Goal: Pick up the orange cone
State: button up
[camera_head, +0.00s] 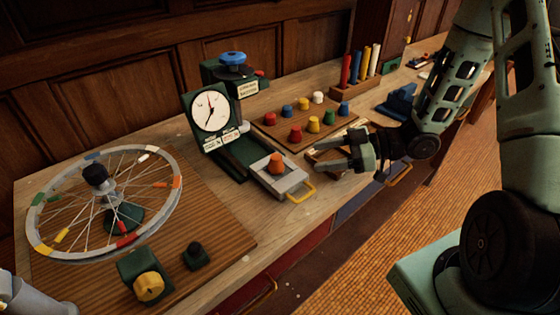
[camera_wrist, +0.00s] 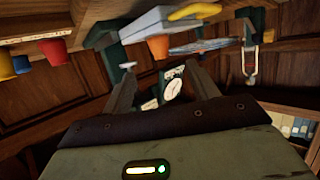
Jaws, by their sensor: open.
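The orange cone (camera_head: 276,163) stands on a grey sliding tray (camera_head: 291,182) with a yellow handle, in front of a dark green stand with a white dial. In the wrist view, which is turned over, the cone (camera_wrist: 158,47) hangs below the tray (camera_wrist: 152,22), beyond the fingertips. My gripper (camera_head: 321,157) is open and empty, to the right of the cone and apart from it. Its fingers point left toward the tray. In the wrist view both fingers (camera_wrist: 162,80) are spread with nothing between them.
A board with several coloured cones (camera_head: 313,124) lies behind the tray, close to my gripper. The dial stand (camera_head: 211,111) rises behind the cone. A spoked wheel (camera_head: 104,203) and a yellow knob (camera_head: 149,287) are at the left. Bare wood (camera_head: 240,268) lies front left of the tray.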

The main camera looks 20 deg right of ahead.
send_near(276, 162)
jog(key=w+a+f+p, duration=0.1)
jog(key=w+a+f, duration=0.2)
jog(key=shift+a, duration=0.15)
jog(key=x, duration=0.1)
jog(key=p+x, duration=0.1)
jog(key=x, duration=0.3)
jog(key=shift+w+r+p, duration=0.15)
jog(key=shift+r+p, duration=0.1)
jog(key=shift+p, duration=0.1)
jog(key=shift+w+a+f, duration=0.15)
jog(key=shift+a, duration=0.05)
jog(key=shift+c, duration=0.3)
jog(key=c, duration=1.1)
